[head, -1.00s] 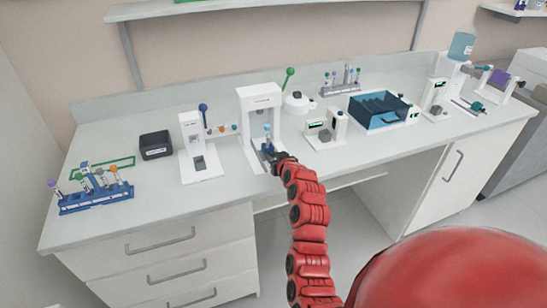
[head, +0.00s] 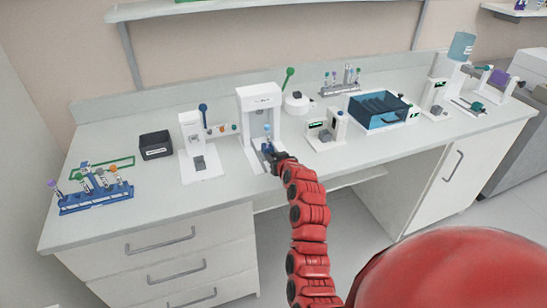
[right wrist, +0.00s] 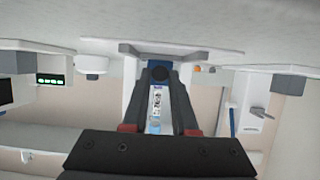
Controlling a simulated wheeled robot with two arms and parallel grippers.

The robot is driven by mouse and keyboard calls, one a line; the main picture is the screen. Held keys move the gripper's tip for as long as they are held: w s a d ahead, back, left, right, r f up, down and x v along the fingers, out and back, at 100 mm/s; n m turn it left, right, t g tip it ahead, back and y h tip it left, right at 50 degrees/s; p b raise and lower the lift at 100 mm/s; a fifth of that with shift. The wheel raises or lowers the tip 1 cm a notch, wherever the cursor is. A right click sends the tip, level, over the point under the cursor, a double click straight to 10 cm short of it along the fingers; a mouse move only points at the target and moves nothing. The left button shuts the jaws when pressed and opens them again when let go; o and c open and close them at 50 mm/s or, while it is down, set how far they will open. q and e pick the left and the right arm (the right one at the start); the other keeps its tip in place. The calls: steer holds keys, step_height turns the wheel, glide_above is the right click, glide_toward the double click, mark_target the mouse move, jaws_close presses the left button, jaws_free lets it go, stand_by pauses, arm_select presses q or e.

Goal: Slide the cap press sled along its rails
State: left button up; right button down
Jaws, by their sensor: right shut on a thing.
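The cap press (head: 259,94) is a white upright frame in the middle of the bench, with its green-knobbed lever at the upper right. My right gripper (head: 276,158) is at the sled's front end. The labelled tube (right wrist: 157,101) shows between the fingers. My left gripper is not in view.
A white device with a blue-knobbed lever (head: 191,128) stands left of the press, and a small white device (head: 318,131) stands right. A blue tube rack (head: 95,201) is at far left. The bench front edge lies just below my gripper.

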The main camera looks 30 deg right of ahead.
mark_target(269, 150)
steer(key=shift+w+d+b, duration=0.1)
steer(key=shift+w+b, duration=0.3)
steer(key=shift+w, duration=0.1)
steer(key=w+b, duration=0.1)
steer(key=w, duration=0.1)
steer(key=w+b, duration=0.1)
steer(key=w, duration=0.1)
steer(key=shift+d+f, duration=0.15)
steer(key=shift+d, duration=0.25)
steer(key=shift+w+d+b, duration=0.2)
steer(key=shift+w+b, duration=0.1)
steer(key=shift+w, duration=0.35)
steer(key=shift+w+d+b, duration=0.15)
steer(key=shift+w+b, duration=0.1)
steer(key=shift+w, duration=0.5)
steer(key=shift+r, duration=0.35)
steer(key=shift+d, duration=0.1)
